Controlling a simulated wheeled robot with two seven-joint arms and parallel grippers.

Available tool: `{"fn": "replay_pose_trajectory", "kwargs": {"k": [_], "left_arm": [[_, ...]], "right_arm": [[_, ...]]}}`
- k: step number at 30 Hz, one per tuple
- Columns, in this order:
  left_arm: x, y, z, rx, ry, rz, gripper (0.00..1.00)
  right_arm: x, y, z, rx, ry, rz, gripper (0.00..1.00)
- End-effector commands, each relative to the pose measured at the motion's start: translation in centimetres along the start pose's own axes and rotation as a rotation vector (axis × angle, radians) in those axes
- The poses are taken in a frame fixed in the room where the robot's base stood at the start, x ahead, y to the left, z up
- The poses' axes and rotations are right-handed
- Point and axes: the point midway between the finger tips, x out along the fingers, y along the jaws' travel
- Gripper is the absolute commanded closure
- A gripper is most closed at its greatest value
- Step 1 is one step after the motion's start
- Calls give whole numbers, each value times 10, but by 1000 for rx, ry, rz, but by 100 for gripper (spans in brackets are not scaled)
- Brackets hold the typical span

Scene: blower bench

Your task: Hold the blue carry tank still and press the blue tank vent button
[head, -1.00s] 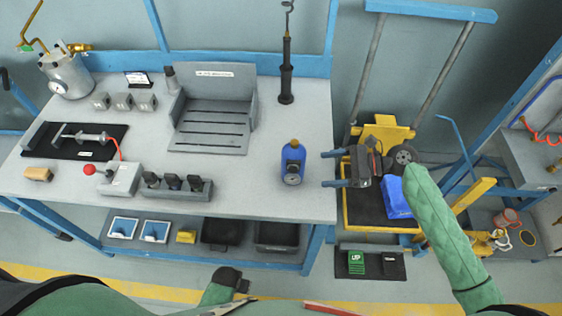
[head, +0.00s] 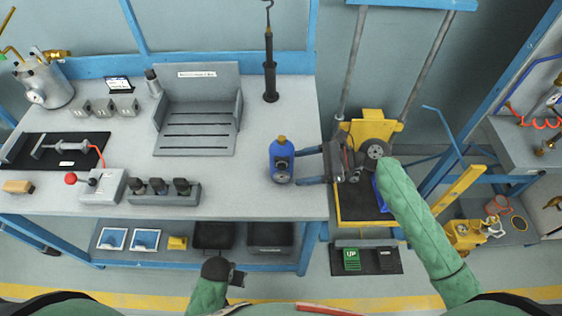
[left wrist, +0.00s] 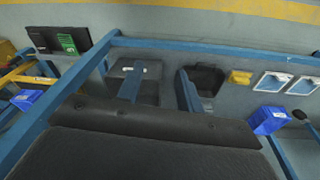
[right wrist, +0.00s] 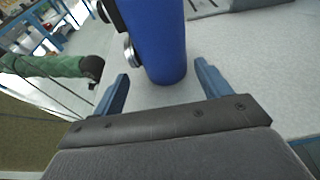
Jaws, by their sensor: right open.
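The blue carry tank (head: 281,162) stands upright near the right end of the grey bench, with a brass top and a round gauge on its front. My right gripper (head: 309,165) is open, with its two blue fingers pointing left at the tank's right side. In the right wrist view the tank (right wrist: 158,45) rises just beyond and between the open fingers (right wrist: 160,92), with no contact visible. I cannot make out the vent button. My left gripper is low in front of the bench; its fingers (left wrist: 160,90) show in the left wrist view, apart and with nothing between them.
A grey slotted fixture (head: 197,120) stands left of the tank. A row of dark sockets (head: 150,193) and a red-knobbed box (head: 101,187) sit near the front edge. A yellow lift cart (head: 365,205) stands right of the bench. Bins (head: 270,236) fill the lower shelf.

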Motion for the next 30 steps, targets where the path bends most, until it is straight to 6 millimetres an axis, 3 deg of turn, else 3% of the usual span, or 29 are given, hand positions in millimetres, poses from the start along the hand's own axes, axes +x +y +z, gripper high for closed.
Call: {"fn": "replay_pose_trajectory", "kwargs": {"k": [12,18,30], "left_arm": [[-42,4,-12,0,17,4,64],[-10,1,-3,-1,2,2,64],[34,-5,10,1,-4,-6,64]], "right_arm": [[19,0,2,0,0,0,24],[26,0,2,0,-1,0,24],[41,0,2,0,-1,0,24]]}}
